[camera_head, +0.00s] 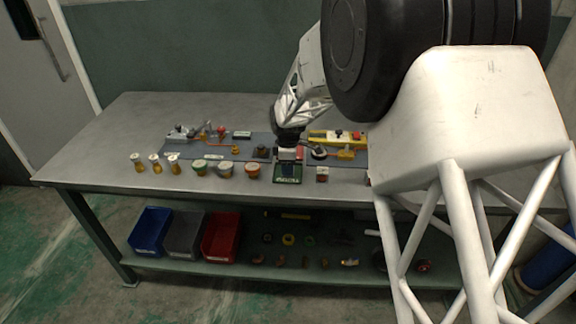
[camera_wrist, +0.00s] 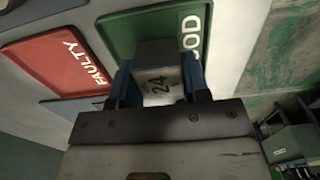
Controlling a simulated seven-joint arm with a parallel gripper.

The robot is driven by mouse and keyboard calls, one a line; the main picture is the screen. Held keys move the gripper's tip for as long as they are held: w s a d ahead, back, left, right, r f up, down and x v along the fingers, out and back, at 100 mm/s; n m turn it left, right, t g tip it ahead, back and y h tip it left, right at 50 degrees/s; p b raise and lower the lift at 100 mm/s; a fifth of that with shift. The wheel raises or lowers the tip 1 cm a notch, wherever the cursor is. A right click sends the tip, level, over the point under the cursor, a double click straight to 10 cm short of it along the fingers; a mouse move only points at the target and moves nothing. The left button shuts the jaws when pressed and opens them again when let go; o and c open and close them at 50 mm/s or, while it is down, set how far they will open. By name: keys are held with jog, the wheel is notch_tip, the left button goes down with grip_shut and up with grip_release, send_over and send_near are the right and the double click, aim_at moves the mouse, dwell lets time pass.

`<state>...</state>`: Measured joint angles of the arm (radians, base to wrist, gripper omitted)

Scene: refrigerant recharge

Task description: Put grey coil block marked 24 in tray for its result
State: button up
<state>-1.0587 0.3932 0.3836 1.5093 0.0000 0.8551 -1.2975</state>
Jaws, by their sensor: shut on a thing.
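My gripper (camera_wrist: 158,80) is shut on the grey coil block (camera_wrist: 158,86), whose face reads 24. The block is between the two blue fingers and overlaps the green tray (camera_wrist: 118,33) in the wrist view. That tray's label shows "OOD"; the rest is hidden by the block. I cannot tell whether the block touches the tray floor. The red tray (camera_wrist: 48,62) marked FAULTY lies to the left. In the head view my gripper (camera_head: 289,155) is low over the green tray (camera_head: 288,181) at the bench's front edge.
The grey bench (camera_head: 110,125) carries several small bottles (camera_head: 156,163) and lidded tubs (camera_head: 225,170) left of the trays. A yellow gauge set (camera_head: 335,137) lies behind to the right. Blue, grey and red bins (camera_head: 221,237) stand on the lower shelf.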

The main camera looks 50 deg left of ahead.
jog(key=shift+f, duration=0.1)
jog(key=o, duration=0.9)
notch_tip(320, 180, up, 12)
dwell(0.6)
dwell(1.0)
